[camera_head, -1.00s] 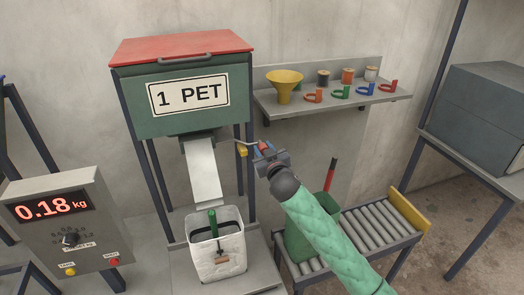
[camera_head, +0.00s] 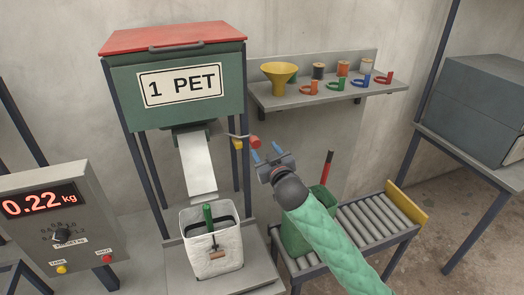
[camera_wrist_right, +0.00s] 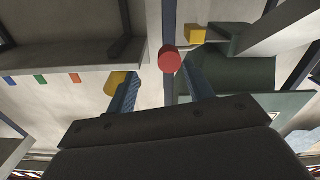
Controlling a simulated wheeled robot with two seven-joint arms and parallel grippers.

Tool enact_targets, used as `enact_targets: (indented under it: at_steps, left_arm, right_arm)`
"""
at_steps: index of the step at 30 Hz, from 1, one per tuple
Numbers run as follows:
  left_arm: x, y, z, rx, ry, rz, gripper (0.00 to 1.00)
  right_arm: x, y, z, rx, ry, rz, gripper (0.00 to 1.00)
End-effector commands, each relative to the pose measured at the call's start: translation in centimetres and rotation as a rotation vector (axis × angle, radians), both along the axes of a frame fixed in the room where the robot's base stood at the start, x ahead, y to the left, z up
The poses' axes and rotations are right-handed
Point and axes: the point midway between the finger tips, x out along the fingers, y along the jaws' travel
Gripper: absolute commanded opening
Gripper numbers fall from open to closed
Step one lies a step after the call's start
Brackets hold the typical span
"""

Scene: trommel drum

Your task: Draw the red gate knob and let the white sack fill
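The red gate knob (camera_head: 254,141) sits on the end of a thin rod beside the hopper's chute (camera_head: 198,164). In the right wrist view the knob (camera_wrist_right: 170,59) shows ahead, between and beyond my fingertips. My right gripper (camera_head: 267,153) is open and empty, just below and right of the knob; the fingers look apart from it. The white sack (camera_head: 213,252) stands open under the chute on a grey platform. A green handle (camera_head: 208,216) sticks up at its mouth; its contents are hidden. My left gripper is out of view.
The scale display (camera_head: 42,202) reads 0.22 kg. The hopper (camera_head: 181,88) is labelled 1 PET. A green bin (camera_head: 297,238) stands on a roller conveyor (camera_head: 378,223) below my right arm. A shelf (camera_head: 330,92) holds a yellow funnel, spools and coloured clips.

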Motion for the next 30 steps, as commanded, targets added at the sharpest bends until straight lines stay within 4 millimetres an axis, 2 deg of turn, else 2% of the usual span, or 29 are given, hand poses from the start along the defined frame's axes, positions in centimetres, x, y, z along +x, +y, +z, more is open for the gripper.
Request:
enact_targets:
  at_steps: [6,19,23,30]
  left_arm:
    - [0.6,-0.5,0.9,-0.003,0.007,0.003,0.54]
    - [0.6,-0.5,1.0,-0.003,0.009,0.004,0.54]
    - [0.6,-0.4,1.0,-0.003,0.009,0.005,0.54]
    - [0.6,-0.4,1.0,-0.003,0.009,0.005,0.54]
  right_arm:
    - [-1.3,-0.4,0.0,0.000,-0.001,0.000,0.52]
    - [-1.7,-0.6,-0.4,0.001,0.011,-0.004,0.52]
    - [-3.0,-1.5,-2.6,0.002,0.070,-0.031,0.52]
    - [-8.1,-4.7,-9.5,-0.007,0.278,-0.111,0.52]
